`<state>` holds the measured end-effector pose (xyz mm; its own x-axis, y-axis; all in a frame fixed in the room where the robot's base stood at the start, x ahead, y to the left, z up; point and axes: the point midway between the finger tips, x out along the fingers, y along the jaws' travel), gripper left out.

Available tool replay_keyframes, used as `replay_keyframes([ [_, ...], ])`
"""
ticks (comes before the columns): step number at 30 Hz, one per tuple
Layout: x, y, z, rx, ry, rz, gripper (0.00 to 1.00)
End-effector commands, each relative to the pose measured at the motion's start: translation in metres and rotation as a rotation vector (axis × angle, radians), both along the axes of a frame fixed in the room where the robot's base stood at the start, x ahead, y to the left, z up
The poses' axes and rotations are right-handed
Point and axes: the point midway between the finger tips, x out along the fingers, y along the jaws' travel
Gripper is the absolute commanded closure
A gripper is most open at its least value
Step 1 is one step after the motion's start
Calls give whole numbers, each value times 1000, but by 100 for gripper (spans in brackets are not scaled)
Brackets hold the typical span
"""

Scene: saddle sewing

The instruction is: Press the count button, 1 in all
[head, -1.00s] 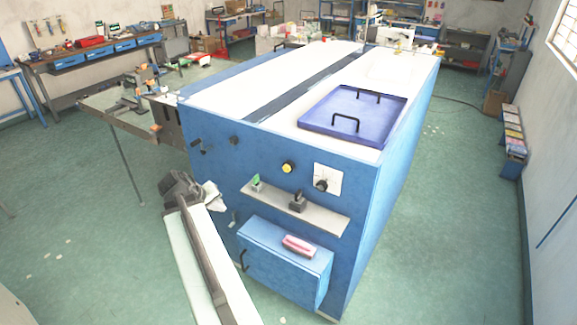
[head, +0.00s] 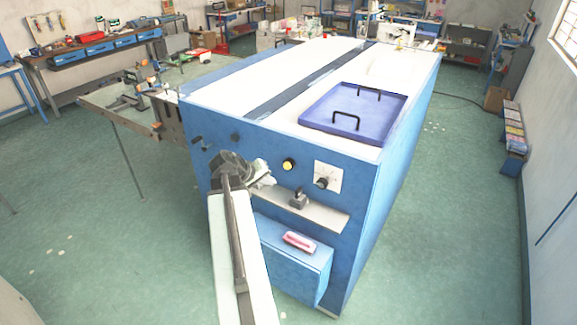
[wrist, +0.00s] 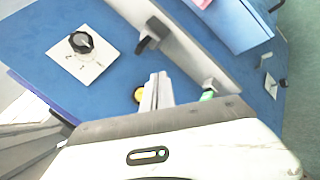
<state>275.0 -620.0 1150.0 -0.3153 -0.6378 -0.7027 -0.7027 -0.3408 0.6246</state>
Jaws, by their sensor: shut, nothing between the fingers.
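The yellow round button (head: 289,164) with a dark rim sits on the blue front panel of the cabinet. It also shows in the wrist view (wrist: 138,95), partly hidden behind the fingertips. My gripper (head: 270,175) is shut and empty, just left of and slightly below the button in the head view. In the wrist view, the closed fingertips (wrist: 158,80) overlap the button's right side. I cannot tell whether they touch it.
A black knob on a white plate (head: 328,177) is right of the button. Below is a grey shelf (head: 325,214) with a black clamp-like object (head: 299,198). A blue box (head: 285,264) juts out lower, with a pink item (head: 299,242) on top. A blue tray (head: 390,120) lies on the cabinet.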

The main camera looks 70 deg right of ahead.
Motion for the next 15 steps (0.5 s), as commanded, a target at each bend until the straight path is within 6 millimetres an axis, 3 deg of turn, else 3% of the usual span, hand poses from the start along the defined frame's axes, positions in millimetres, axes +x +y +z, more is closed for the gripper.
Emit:
replay_keyframes([
  [9, -11, -48, 0, 0, 1, -1, 100],
  [15, -17, -64, 0, 0, 0, -2, 100],
])
